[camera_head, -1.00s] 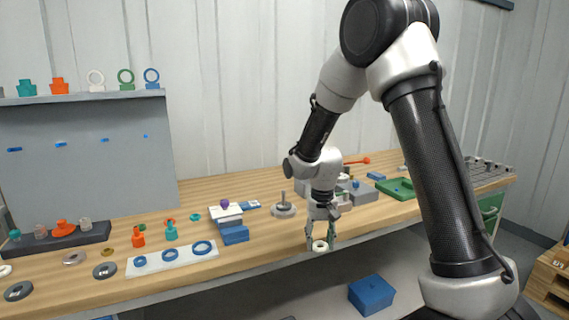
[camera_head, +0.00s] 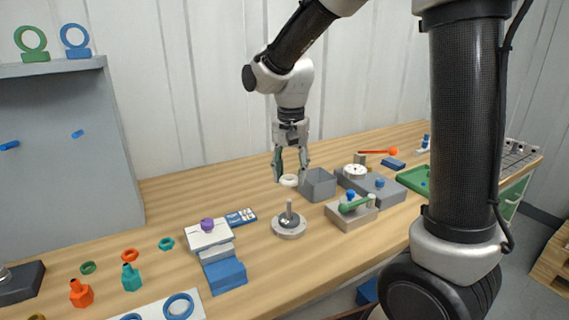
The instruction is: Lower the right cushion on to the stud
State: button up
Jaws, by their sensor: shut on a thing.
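My gripper (camera_head: 291,174) points down and is shut on a pale cream ring (camera_head: 289,182), which looks like the cushion. The ring lies about level between the fingertips. The stud (camera_head: 289,208) is a thin upright metal pin on a round grey base (camera_head: 289,228) on the bench. In the picture the ring is above and behind the stud, apart from it. The stud's top is bare. I cannot tell exactly how high the ring is above the bench.
A grey open box (camera_head: 319,186) stands just right of my gripper. Bench (camera_head: 170,200) behind the stud is mostly clear.

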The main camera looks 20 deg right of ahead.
jog(key=shift+w+f, duration=0.1)
jog(key=shift+f, duration=4.15)
jog(key=o, duration=0.8)
jog(key=shift+o, duration=0.2)
notch_tip(320, 180, up, 12)
